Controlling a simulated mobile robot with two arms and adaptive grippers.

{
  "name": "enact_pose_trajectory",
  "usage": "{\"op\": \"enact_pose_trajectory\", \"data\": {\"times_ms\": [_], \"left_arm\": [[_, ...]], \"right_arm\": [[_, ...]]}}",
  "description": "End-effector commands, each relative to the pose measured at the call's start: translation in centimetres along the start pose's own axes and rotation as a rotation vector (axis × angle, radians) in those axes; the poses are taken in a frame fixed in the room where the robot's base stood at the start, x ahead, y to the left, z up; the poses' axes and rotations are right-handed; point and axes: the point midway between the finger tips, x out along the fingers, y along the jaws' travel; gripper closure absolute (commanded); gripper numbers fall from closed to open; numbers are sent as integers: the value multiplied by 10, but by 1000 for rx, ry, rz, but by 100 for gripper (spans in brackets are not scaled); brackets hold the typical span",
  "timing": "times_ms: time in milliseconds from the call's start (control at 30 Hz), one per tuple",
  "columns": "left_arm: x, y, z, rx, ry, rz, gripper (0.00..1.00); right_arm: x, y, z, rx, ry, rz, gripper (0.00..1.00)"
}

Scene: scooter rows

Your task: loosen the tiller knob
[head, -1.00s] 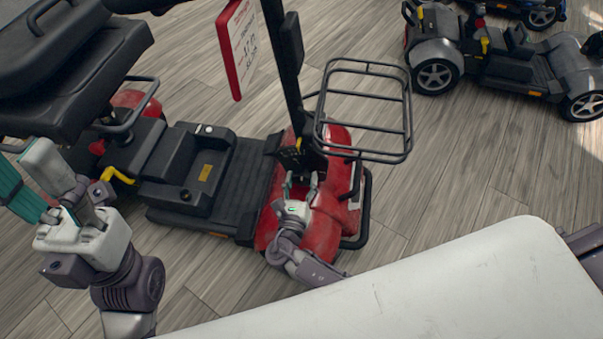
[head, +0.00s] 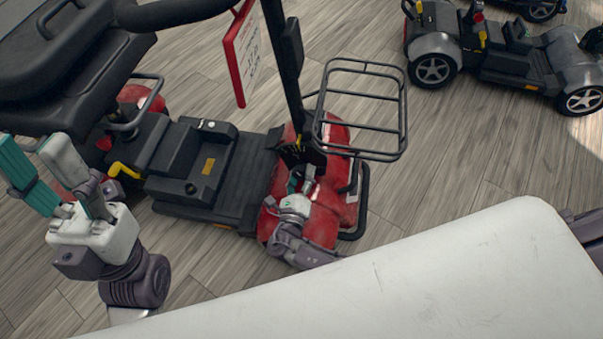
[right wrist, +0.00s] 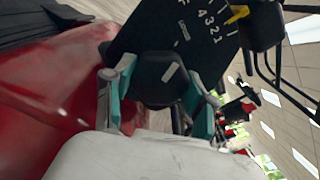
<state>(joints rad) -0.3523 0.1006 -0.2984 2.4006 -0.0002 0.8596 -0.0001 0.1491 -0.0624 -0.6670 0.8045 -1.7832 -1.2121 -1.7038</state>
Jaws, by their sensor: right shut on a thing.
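The red scooter (head: 333,210) stands in front of me with its black tiller (head: 284,75) rising from the front end. My right gripper (head: 303,184) is low at the tiller's base, over the red front cover. In the right wrist view, its teal-padded fingers are shut on the black tiller knob (right wrist: 160,75), one on each side. A black plate with numbers (right wrist: 195,35) is just behind the knob. In the head view the knob is mostly hidden by the gripper. My left gripper (head: 32,150) is open and empty at the left, beside the seat.
A wire basket (head: 365,110) sticks out right of the tiller, and a red-edged sign (head: 242,55) hangs on its left. The black seat (head: 70,65) is upper left. A grey scooter (head: 480,55) stands at the back right. A white surface (head: 400,285) fills the front.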

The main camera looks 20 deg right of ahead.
Motion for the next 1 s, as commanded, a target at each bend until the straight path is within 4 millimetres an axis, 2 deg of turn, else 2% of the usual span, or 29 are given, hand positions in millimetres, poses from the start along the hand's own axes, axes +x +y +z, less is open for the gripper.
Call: {"op": "enact_pose_trajectory", "data": {"times_ms": [367,400,533,867,1000], "left_arm": [[0,0,3,1,-17,-1,57],[0,0,3,1,-17,-1,57],[0,0,3,2,-15,-1,57],[1,-1,1,4,-8,-2,57],[0,-1,1,3,-9,-1,57]], "right_arm": [[-2,1,-3,-16,3,3,79],[-2,1,-3,-16,3,3,42],[-2,1,-3,-14,2,3,20],[-2,0,-1,-10,0,2,19],[-13,1,-1,-9,0,3,19]]}}
